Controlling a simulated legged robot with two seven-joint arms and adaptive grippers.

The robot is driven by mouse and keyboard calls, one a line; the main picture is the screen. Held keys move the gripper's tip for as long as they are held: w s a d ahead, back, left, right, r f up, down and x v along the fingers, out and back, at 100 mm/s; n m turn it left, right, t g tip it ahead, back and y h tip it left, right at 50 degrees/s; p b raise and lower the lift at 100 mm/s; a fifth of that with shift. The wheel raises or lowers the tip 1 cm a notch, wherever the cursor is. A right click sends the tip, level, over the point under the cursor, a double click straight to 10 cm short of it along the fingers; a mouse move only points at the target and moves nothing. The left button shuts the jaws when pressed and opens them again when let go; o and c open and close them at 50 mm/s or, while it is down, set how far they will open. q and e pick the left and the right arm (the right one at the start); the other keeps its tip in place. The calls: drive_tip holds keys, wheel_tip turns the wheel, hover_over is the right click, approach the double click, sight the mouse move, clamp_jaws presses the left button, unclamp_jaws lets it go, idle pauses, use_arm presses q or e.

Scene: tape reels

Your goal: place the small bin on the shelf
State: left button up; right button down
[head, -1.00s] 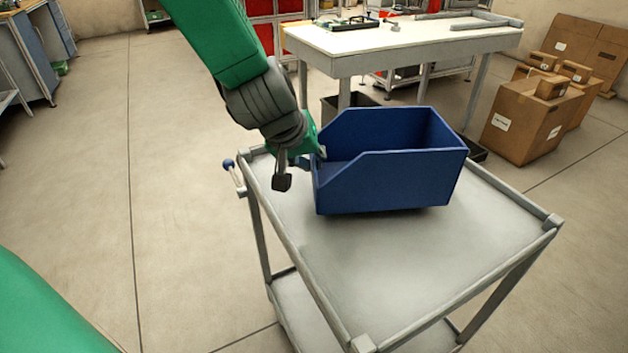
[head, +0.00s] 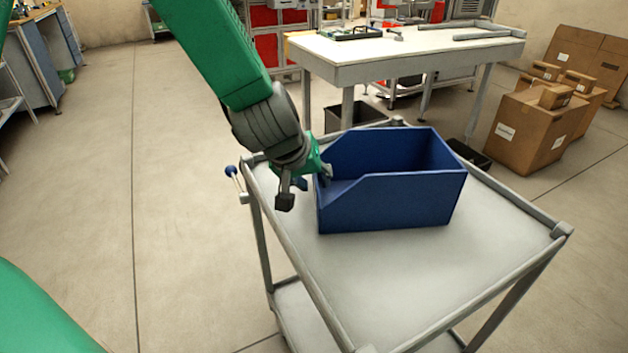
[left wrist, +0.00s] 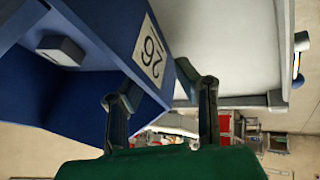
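The small bin (head: 390,203) is blue with a cut-down front and sits on the grey top of a cart (head: 470,270), upright. My left gripper (head: 313,178) is at the bin's low left end, one finger on each side of the end wall. In the left wrist view the bin (left wrist: 90,40) shows a white label reading 26, and the fingers (left wrist: 160,100) stand wide apart around the wall, looking open. The bin's floor is partly hidden. My right gripper is not in view. I cannot tell which thing is the task's shelf.
A white-topped workbench (head: 410,50) stands behind the cart, with tools on it. Cardboard boxes (head: 535,125) are stacked at the right. A blue-ended lever (head: 231,171) sticks out of the cart's left side. Floor to the left is clear.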

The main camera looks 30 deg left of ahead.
use_arm(q)
drive_tip(key=p+v, duration=0.4)
drive_tip(key=v, duration=0.8)
drive_tip(key=shift+f, duration=0.1)
